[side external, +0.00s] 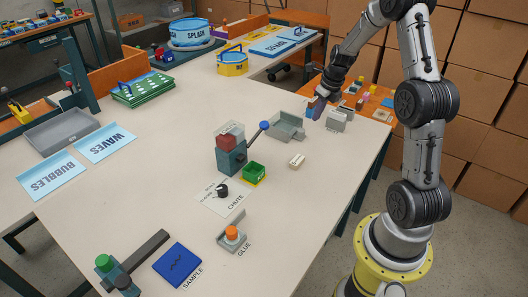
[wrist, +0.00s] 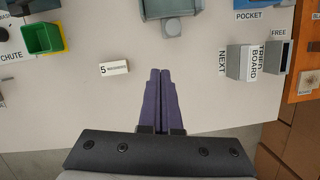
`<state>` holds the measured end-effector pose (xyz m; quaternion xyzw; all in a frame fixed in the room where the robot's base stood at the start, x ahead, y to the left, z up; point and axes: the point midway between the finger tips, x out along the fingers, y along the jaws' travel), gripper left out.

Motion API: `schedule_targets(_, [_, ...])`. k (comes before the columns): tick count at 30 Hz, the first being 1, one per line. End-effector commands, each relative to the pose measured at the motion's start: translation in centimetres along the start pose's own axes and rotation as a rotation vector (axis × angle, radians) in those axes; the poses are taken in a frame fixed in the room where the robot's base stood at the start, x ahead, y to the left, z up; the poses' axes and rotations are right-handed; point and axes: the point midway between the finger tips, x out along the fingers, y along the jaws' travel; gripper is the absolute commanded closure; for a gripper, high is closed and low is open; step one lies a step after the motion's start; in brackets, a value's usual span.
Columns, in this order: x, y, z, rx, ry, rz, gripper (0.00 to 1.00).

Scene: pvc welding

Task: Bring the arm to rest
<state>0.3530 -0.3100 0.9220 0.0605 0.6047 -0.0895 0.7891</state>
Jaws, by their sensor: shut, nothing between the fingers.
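My gripper (side external: 316,106) is at the right side of the white table, over its edge area near a grey box. In the wrist view my gripper (wrist: 160,72) has its two purple fingers pressed together with nothing between them. The fingers point towards a grey fixture at the top of the picture. My arm rises from its yellow base and bends over to the table.
A small white block (side external: 297,161) marked 5 (wrist: 114,68) lies left of the fingers in the wrist view. The green bin (side external: 253,173) and the blue-handled press (side external: 231,155) stand mid-table. A grey open tray (side external: 286,126) and a grey box (side external: 338,120) stand near my gripper.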

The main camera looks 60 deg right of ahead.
Motion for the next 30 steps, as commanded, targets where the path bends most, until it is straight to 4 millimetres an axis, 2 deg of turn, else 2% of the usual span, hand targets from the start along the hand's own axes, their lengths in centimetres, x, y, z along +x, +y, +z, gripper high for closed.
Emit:
schedule_targets(1, [-1.7,1.3,1.7,-0.042,-0.038,-0.013,1.0])
schedule_targets(5, [-7.3,6.8,4.6,-0.177,-0.138,-0.033,1.0])
schedule_targets(8, [-11.8,11.7,5.0,-0.35,-0.203,-0.042,1.0])
schedule_targets(11, [-15.8,16.1,3.9,-0.589,-0.254,-0.057,1.0])
schedule_targets(15, [-20.6,21.4,0.5,-0.987,-0.316,-0.095,1.0])
schedule_targets(19, [-23.8,25.0,-4.0,-1.408,-0.359,-0.15,1.0])
schedule_targets(24, [-25.6,27.1,-10.0,-1.944,-0.379,-0.245,1.0])
schedule_targets(30, [-25.5,27.4,-15.6,-2.519,-0.338,-0.354,1.0])
